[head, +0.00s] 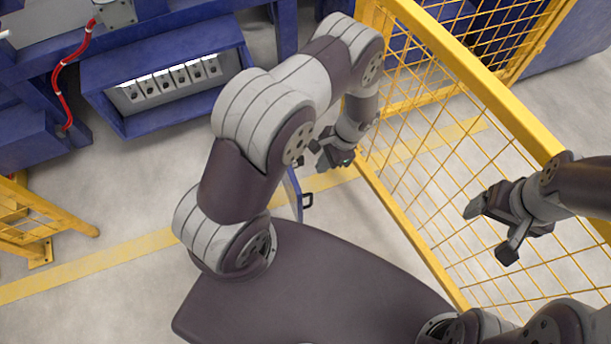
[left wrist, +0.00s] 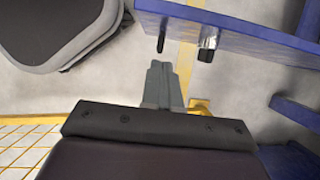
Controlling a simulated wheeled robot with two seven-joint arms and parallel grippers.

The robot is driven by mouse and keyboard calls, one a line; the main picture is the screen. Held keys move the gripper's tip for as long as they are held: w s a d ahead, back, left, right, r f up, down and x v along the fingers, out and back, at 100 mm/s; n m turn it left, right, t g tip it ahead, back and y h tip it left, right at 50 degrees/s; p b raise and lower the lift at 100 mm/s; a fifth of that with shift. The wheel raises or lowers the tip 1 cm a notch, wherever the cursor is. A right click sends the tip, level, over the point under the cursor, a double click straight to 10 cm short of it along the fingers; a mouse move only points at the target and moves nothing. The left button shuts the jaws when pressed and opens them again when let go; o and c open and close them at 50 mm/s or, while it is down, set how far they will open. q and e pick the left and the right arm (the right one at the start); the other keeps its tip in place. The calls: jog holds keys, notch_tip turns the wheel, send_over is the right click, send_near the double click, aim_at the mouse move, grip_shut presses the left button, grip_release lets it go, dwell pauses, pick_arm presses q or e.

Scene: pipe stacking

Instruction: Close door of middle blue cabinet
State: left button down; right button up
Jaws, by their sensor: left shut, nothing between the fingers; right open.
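The blue cabinet (head: 112,77) stands at the upper left in the head view with its front open. Its door (head: 294,190) stands swung out, seen as a narrow blue strip with a dark handle (head: 307,200); my left arm hides most of it. In the left wrist view a blue panel, apparently the door (left wrist: 255,40), crosses the top with a dark handle (left wrist: 208,42). My left gripper (head: 318,143) is shut and empty, near the door and apart from the handle; its fingers show in the left wrist view (left wrist: 159,66). My right gripper (head: 487,226) is open and empty at the right.
A yellow mesh fence (head: 440,200) runs along the right, close to both grippers. Several grey items (head: 165,83) sit inside the cabinet. A red cable (head: 60,90) hangs at the left, above a yellow rail (head: 45,215). Grey floor (head: 120,185) lies clear before the cabinet.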

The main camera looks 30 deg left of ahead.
pick_arm(q)
jog(key=s+a, duration=0.1)
jog(key=s+a+f, duration=0.2)
jog(key=shift+s+a, duration=0.1)
jog(key=shift+s, duration=0.3)
